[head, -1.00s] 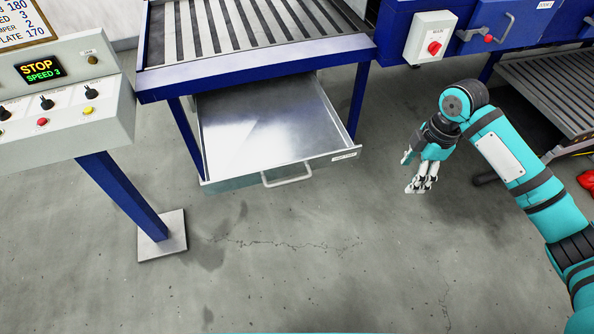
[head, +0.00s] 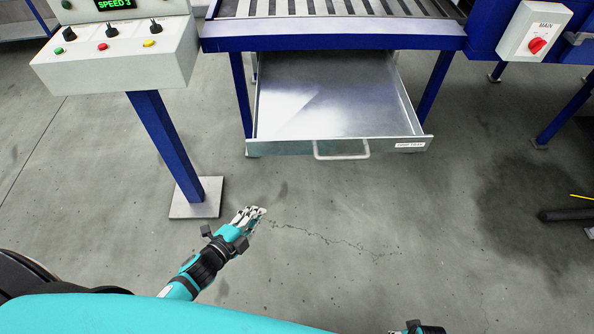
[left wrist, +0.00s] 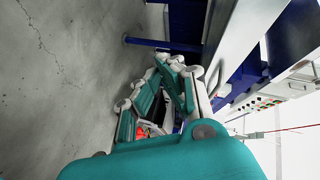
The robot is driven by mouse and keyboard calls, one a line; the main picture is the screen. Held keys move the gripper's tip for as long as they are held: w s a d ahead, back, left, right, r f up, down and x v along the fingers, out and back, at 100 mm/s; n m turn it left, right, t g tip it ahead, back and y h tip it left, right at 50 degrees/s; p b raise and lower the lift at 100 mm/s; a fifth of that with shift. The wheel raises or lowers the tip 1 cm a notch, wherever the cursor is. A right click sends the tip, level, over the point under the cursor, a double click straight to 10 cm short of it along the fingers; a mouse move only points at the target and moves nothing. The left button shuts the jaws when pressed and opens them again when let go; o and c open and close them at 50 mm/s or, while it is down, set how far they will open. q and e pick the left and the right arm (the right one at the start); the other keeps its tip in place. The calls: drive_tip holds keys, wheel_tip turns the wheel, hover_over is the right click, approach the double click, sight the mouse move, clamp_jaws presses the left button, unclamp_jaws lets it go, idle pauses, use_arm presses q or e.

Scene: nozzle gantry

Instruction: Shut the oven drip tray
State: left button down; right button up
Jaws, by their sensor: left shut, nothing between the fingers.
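The oven drip tray (head: 330,105) is a wide, shallow metal drawer, pulled well out from under the conveyor bed in the head view. Its inside looks empty. A pale bar handle (head: 342,152) sits on its front panel, with a small white label to the right. My left gripper (head: 257,213) is over the floor in front of the tray, left of and nearer than the handle, apart from both. It is shut and empty. Its teal and white fingers fill the middle of the left wrist view (left wrist: 165,95). Only a sliver of my right gripper or wrist (head: 418,328) shows at the bottom edge.
A control panel (head: 125,50) stands at left on a blue post (head: 163,140) with a square foot plate (head: 197,197). Blue conveyor legs (head: 434,85) flank the tray. A white box with a red switch (head: 535,30) is at upper right. The floor before the tray is clear.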

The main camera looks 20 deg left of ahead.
use_arm(q)
drive_tip(key=w+d+r+m+t+h+b, duration=0.1)
drive_tip(key=d+r+m+h, duration=0.15)
drive_tip(key=r, duration=0.25)
drive_tip(key=d+r+m+t+h+b, duration=0.1)
drive_tip(key=d+r+m+h, duration=0.1)
drive_tip(key=r+m, duration=0.2)
drive_tip(key=shift+y, duration=0.25)
drive_tip(key=w+d, duration=0.1)
drive_tip(key=w, duration=0.3)
drive_tip(key=w+d+p, duration=0.1)
drive_tip(key=w, duration=0.3)
drive_tip(key=w+d+p, duration=0.1)
drive_tip(key=w, duration=0.4)
drive_tip(key=shift+r, duration=0.4)
use_arm(e)
drive_tip(key=s+a+f+m, duration=0.1)
drive_tip(key=s+a+f, duration=0.1)
drive_tip(key=s, duration=0.8)
drive_tip(key=s+a+f+m, duration=0.1)
drive_tip(key=s+f, duration=0.4)
drive_tip(key=s, duration=0.5)
drive_tip(key=shift+a+g, duration=0.4)
drive_tip(key=shift+a, duration=0.35)
